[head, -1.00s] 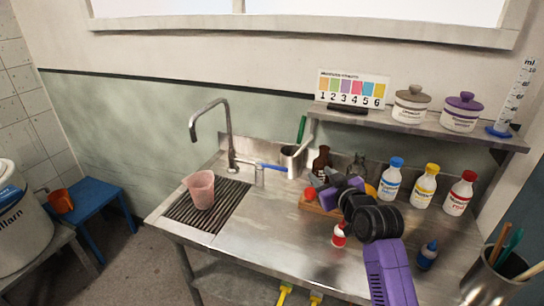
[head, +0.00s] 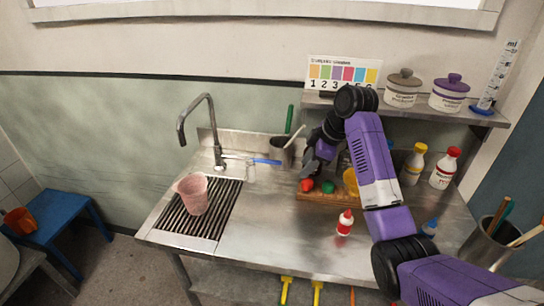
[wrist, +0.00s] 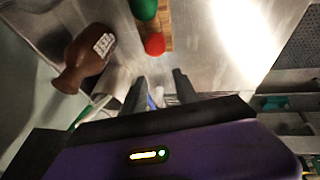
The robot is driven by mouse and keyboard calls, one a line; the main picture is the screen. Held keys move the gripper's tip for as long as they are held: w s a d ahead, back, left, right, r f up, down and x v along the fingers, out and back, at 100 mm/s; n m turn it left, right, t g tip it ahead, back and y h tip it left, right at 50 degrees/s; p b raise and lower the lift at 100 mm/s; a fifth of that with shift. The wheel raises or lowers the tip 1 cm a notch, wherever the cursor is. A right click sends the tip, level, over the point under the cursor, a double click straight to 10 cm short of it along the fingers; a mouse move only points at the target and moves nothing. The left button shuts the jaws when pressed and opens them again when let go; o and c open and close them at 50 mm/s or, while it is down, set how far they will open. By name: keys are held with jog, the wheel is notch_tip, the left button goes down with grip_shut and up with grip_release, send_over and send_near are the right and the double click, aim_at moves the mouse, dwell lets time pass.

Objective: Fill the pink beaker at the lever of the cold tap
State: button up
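The pink beaker (head: 193,195) stands on the dark slatted drainer at the left of the bench. The tap's curved spout (head: 181,138) hangs above it; I see no water running. The blue tap lever (head: 266,161) points right from the tap's base. My gripper (head: 308,168) is right of the lever, apart from it, above the wooden rack. In the wrist view my gripper (wrist: 158,90) has its two fingers apart with nothing held. A bit of blue, perhaps the lever, shows beyond the fingers there. The beaker is out of the wrist view.
A grey pot (head: 281,152) with a green-handled tool stands behind the lever. A brown bottle (wrist: 85,58) is close in the wrist view. Bench front middle is clear.

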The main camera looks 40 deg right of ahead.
jog(key=p, duration=0.2)
send_over(273, 162)
jog(key=s, duration=0.2)
jog(key=shift+w+d+r, duration=0.15)
jog(key=shift+w+d, duration=0.05)
jog(key=shift+x, duration=1.05)
jog(key=shift+w+f, duration=0.3)
jog(key=shift+f, duration=0.25)
grip_shut()
